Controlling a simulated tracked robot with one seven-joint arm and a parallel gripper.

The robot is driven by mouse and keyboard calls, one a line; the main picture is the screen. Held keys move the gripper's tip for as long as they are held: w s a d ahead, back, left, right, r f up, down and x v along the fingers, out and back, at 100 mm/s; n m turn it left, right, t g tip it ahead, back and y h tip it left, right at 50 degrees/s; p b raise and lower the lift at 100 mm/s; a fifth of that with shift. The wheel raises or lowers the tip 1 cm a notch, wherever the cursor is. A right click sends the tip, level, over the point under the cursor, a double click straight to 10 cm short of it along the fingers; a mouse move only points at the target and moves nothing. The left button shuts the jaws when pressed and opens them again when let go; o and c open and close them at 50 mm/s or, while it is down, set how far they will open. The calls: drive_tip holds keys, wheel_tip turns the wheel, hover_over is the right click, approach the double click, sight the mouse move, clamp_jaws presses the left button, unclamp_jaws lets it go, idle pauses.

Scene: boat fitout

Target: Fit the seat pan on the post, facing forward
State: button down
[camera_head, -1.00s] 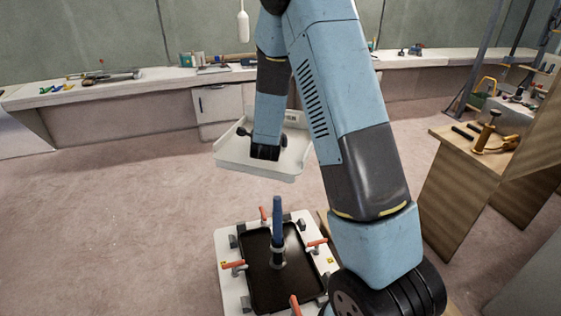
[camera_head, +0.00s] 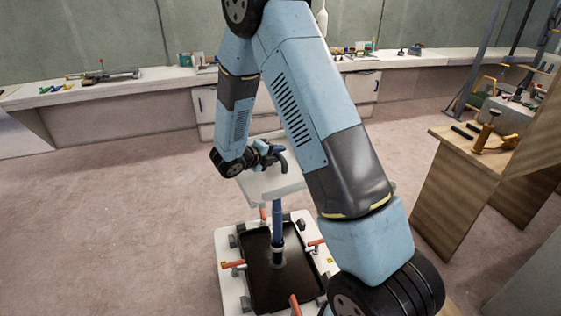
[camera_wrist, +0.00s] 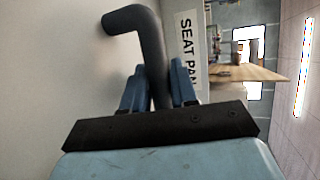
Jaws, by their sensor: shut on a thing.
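The seat pan (camera_head: 262,190) is a pale tray-like piece behind and beside my arm. In the wrist view its pale surface (camera_wrist: 60,70) fills the left, with a "SEAT PAN" label (camera_wrist: 187,45). My gripper (camera_head: 272,155) is shut on the seat pan's dark bent handle (camera_wrist: 150,50); the fingers (camera_wrist: 160,88) stand on both sides of it. The blue post (camera_head: 277,220) stands upright on a black plate (camera_head: 260,270). In the head view the pan appears just above and behind the post top; whether they touch is unclear. My arm hides the pan's right part.
Orange-handled clamps (camera_head: 233,265) ring the black plate on a white base (camera_head: 228,290). A wooden bench (camera_head: 450,180) with tools stands at the right. A long counter (camera_head: 150,80) runs along the back wall. Open floor (camera_head: 110,220) lies at the left.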

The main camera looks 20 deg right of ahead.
sight(275, 169)
drive_tip(key=shift+s+a+f+m+g+h, duration=0.2)
drive_tip(key=shift+s+m+g, duration=0.15)
drive_tip(key=shift+s, duration=0.15)
drive_tip(key=shift+s+a+f+m+g+h, duration=0.15)
drive_tip(key=shift+s+m+g, duration=0.15)
drive_tip(key=shift+s, duration=0.2)
drive_tip(key=shift+s+a+f+m+g+h, duration=0.15)
drive_tip(key=shift+s+f+m+g, duration=0.15)
drive_tip(key=shift+s, duration=0.2)
drive_tip(key=shift+f, duration=0.15)
drive_tip(key=shift+f, duration=0.4)
drive_tip(key=shift+f, duration=0.3)
drive_tip(key=shift+f, duration=0.35)
drive_tip(key=shift+f, duration=0.35)
drive_tip(key=shift+f, duration=0.35)
drive_tip(key=shift+f, duration=0.7)
